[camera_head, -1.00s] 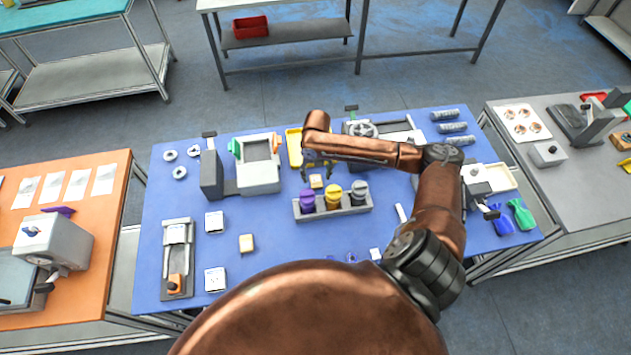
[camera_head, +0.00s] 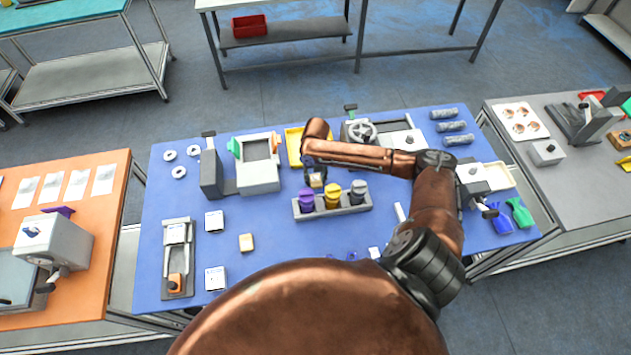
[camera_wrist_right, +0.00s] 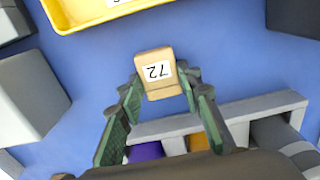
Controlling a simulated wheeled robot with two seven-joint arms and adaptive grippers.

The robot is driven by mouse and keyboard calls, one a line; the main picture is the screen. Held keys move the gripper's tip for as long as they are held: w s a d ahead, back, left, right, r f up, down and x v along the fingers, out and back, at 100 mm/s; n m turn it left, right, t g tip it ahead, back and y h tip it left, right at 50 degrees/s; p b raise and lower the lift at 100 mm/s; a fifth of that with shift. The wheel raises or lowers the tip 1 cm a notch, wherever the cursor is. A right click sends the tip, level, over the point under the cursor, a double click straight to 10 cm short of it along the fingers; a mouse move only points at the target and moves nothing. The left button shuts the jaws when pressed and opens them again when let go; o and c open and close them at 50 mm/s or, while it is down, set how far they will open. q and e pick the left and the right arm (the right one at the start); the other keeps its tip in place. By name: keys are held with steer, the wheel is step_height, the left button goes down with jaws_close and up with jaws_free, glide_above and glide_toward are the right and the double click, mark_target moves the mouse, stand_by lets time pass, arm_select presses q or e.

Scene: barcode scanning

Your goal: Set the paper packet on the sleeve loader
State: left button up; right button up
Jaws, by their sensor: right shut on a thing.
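The paper packet, a small tan block with a white "72" label (camera_wrist_right: 157,72), sits between the fingertips of my right gripper (camera_wrist_right: 158,88) in the right wrist view. In the head view my right gripper (camera_head: 315,176) is shut on this packet (camera_head: 316,181), just behind the grey holder; I cannot tell whether it still touches the table. I cannot tell for sure which device is the sleeve loader; a grey channel-shaped fixture with an orange block (camera_head: 178,258) stands at the left of the blue table. My left gripper is not in view.
A grey holder (camera_head: 350,209) with purple, yellow and grey items is close in front of the gripper. A yellow tray (camera_head: 293,147) lies behind it. A grey machine (camera_head: 258,174) stands to the left. Another tan block (camera_head: 246,242) and white-labelled boxes (camera_head: 215,278) lie on the blue table.

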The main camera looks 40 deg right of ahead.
steer(key=c, duration=0.4)
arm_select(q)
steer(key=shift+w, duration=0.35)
arm_select(e)
steer(key=shift+c, duration=0.2)
